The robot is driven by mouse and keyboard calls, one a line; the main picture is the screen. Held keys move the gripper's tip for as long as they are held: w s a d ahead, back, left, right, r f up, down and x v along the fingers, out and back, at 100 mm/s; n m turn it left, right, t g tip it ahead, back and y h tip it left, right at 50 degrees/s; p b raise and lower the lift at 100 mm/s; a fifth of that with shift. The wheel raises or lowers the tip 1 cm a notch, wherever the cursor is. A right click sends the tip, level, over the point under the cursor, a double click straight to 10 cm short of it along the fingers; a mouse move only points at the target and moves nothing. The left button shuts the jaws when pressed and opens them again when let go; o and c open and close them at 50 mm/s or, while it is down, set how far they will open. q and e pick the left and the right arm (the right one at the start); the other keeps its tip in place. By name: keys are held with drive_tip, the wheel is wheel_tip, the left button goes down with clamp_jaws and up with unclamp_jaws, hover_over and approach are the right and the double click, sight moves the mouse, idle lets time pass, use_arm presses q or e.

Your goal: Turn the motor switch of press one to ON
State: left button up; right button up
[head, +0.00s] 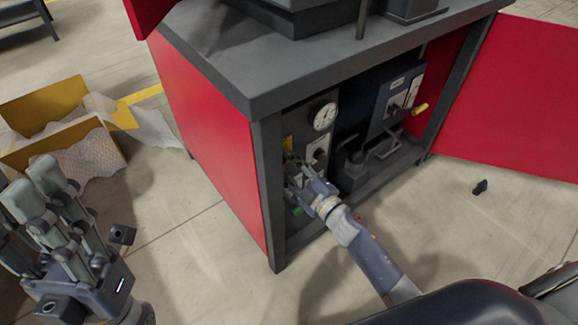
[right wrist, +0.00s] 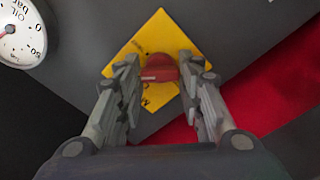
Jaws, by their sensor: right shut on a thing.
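The motor switch is a red knob (right wrist: 160,68) on a yellow diamond-shaped plate (right wrist: 150,38), seen in the right wrist view. Lettering on the plate is partly hidden, so I cannot read the switch position. My right gripper (right wrist: 161,82) is shut on the red knob, one finger on each side. In the head view my right gripper (head: 295,168) reaches into the open press cabinet (head: 200,130), at the panel beside its left front post, and mostly covers the knob. My left gripper (head: 40,185) is at the lower left, away from the cabinet, and holds nothing that I can see.
A white dial gauge (head: 325,117) sits on the panel above my right gripper. A blue-grey unit with a yellow-tipped lever (head: 420,109) stands deeper inside. The red door (head: 510,95) is swung open at right. An open carton (head: 70,135) and a small black object (head: 480,187) lie on the floor.

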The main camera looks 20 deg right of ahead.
drive_tip(key=n, duration=0.3)
drive_tip(key=shift+n, duration=0.3)
drive_tip(key=shift+n+b, duration=0.4)
drive_tip(key=shift+n, duration=1.6)
drive_tip(key=o, duration=1.1)
drive_tip(key=v, duration=1.2)
drive_tip(key=shift+s, duration=0.1)
